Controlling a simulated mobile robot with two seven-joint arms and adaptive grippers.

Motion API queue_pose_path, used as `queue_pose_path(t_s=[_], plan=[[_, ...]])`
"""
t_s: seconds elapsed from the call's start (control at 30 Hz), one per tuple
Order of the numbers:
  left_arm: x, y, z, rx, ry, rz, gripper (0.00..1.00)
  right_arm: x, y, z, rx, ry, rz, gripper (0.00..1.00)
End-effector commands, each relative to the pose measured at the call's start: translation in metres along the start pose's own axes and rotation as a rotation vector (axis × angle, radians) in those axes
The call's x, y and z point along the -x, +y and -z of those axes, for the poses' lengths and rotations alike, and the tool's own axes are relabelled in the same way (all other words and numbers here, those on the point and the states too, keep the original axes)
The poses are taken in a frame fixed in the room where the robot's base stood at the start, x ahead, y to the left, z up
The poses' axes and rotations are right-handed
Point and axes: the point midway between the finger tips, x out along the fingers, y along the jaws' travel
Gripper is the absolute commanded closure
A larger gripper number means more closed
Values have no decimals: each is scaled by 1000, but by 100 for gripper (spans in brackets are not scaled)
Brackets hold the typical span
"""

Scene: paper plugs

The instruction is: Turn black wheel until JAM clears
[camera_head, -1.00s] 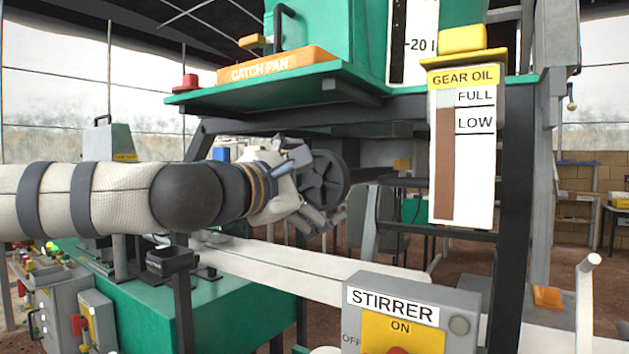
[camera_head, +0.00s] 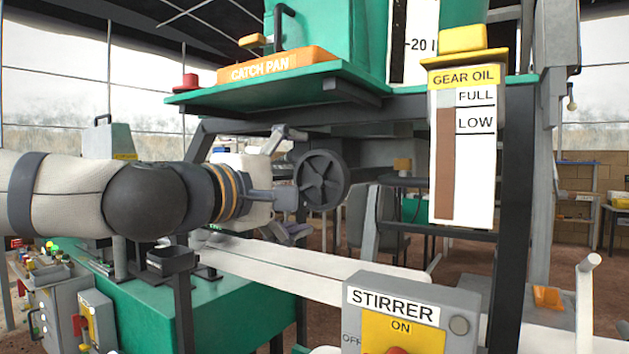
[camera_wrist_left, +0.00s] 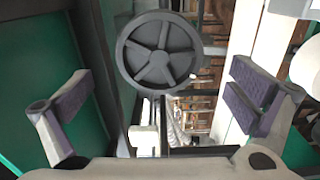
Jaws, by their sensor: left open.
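The black wheel (camera_head: 321,180), a spoked handwheel, stands upright below the green shelf. It also shows in the left wrist view (camera_wrist_left: 158,52), beyond and between my open fingers. My left gripper (camera_head: 288,188) is open just left of the wheel in the head view, one finger above and one below. In the left wrist view the gripper (camera_wrist_left: 160,97) has its fingers spread wide and nothing between the pads. I cannot tell whether any part touches the wheel. No JAM marking is readable. My right gripper is not in view.
A green shelf (camera_head: 389,98) with an orange catch pan (camera_head: 280,64) overhangs the wheel. A gear oil gauge (camera_head: 464,150) hangs to the right. A stirrer switch box (camera_head: 455,294) stands in front, and a pale beam (camera_head: 290,268) runs below the gripper.

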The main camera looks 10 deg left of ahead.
Motion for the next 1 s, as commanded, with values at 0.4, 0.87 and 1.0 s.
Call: queue_pose_path(t_s=[0.4, 0.87, 1.0], plan=[[0, 0, -1, -497, -1, 0, 0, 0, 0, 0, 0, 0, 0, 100], [-26, -2, -1, -491, -2, 3, 0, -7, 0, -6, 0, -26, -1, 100], [-34, -2, -1, -491, -1, 3, 0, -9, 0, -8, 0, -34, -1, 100]])
